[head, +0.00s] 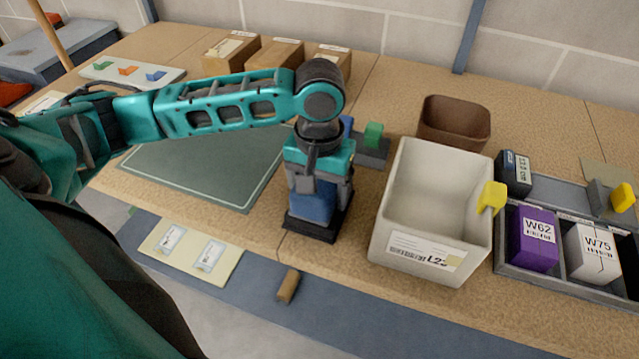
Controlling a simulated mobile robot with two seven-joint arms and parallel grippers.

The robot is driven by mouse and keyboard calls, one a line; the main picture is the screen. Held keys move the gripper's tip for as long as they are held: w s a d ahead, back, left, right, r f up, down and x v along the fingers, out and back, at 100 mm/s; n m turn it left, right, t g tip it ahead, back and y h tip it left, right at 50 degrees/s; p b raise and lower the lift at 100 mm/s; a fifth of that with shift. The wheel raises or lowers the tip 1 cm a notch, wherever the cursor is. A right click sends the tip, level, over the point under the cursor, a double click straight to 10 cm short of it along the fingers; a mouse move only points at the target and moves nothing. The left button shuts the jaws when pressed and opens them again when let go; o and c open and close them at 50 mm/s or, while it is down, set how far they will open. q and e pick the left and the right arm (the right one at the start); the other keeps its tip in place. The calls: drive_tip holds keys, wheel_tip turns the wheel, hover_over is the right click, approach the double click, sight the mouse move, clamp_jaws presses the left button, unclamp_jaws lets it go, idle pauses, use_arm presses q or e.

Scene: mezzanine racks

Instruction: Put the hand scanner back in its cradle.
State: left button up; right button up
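My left arm comes in from the left, and my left gripper (317,215) points straight down over the bench near its front edge. A blue block-like thing (312,203) shows between the gripper's sides, just above a black base. I cannot tell whether it is the hand scanner, or whether the fingers press on it. The black base (312,229) may be the cradle; the gripper hides most of it. No other thing is clearly a scanner. A dark grey holder (372,153) with a green piece stands behind the gripper, partly hidden. My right gripper is out of view.
A cream bin (392,240) with a yellow clip stands right of the gripper, a brown bin (455,118) behind it. A grey tray (550,275) with labelled boxes is at right. A green mat (195,165) lies clear at left. A brown cylinder (288,286) is at the front edge.

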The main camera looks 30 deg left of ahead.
use_arm(q)
drive_tip(key=o, duration=1.2)
wheel_tip(320, 180, up, 13)
